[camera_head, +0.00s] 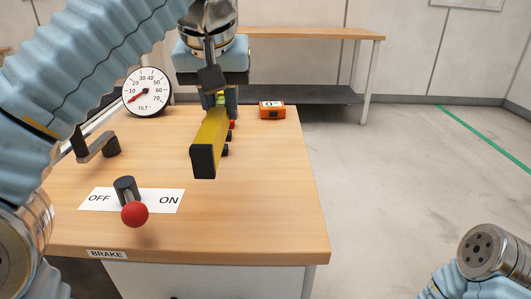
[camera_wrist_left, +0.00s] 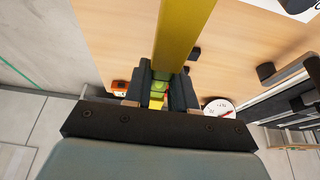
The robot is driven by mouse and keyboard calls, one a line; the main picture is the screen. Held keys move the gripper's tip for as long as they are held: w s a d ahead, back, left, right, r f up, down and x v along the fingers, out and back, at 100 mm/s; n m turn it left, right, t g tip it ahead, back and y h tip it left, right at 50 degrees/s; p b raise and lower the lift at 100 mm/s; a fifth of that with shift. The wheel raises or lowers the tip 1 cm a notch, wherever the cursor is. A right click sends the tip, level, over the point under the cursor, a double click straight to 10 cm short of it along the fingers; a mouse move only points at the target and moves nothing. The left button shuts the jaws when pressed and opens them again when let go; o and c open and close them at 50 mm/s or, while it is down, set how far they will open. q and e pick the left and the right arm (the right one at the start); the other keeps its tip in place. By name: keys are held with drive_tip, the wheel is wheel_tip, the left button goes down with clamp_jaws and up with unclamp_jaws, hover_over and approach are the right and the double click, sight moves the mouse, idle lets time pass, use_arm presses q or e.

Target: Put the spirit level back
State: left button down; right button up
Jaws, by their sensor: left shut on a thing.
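The spirit level (camera_head: 211,135) is a yellow bar with a black end cap pointing toward me. My left gripper (camera_head: 218,102) is shut on it near its far part, and the level appears to be held above the wooden table. In the left wrist view the yellow level (camera_wrist_left: 180,35) runs up from between the two dark fingers of my left gripper (camera_wrist_left: 166,92), with a green vial between them. Several small black pegs and a red spot show beside and behind the level, partly hidden by it. My right gripper is not seen; only a right arm end shows.
The table (camera_head: 270,200) carries a TILT dial (camera_head: 147,92), a grey crank (camera_head: 95,148), a red-knobbed BRAKE lever (camera_head: 134,213) on an OFF/ON plate, and an orange device (camera_head: 272,109). Open floor lies to the right. A bench (camera_head: 310,33) stands behind.

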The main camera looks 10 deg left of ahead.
use_arm(q)
drive_tip(key=b, duration=0.1)
approach(270, 163)
drive_tip(key=shift+w+a+f, duration=0.15)
drive_tip(key=shift+w+a, duration=0.45)
drive_tip(key=shift+a, duration=0.3)
drive_tip(key=shift+w+d+f+b, duration=0.15)
drive_tip(key=shift+d+f+b, duration=0.1)
drive_tip(key=shift+f, duration=0.55)
drive_tip(key=shift+w+d+f+b, duration=0.15)
drive_tip(key=shift+d+f+b, duration=0.1)
drive_tip(key=shift+f, duration=0.6)
drive_tip(key=shift+w+d+f+b, duration=0.15)
drive_tip(key=shift+d+f+b, duration=0.1)
drive_tip(key=shift+f, duration=0.55)
drive_tip(key=shift+f, duration=0.2)
drive_tip(key=c, duration=0.9)
unclamp_jaws()
drive_tip(key=shift+c, duration=0.2)
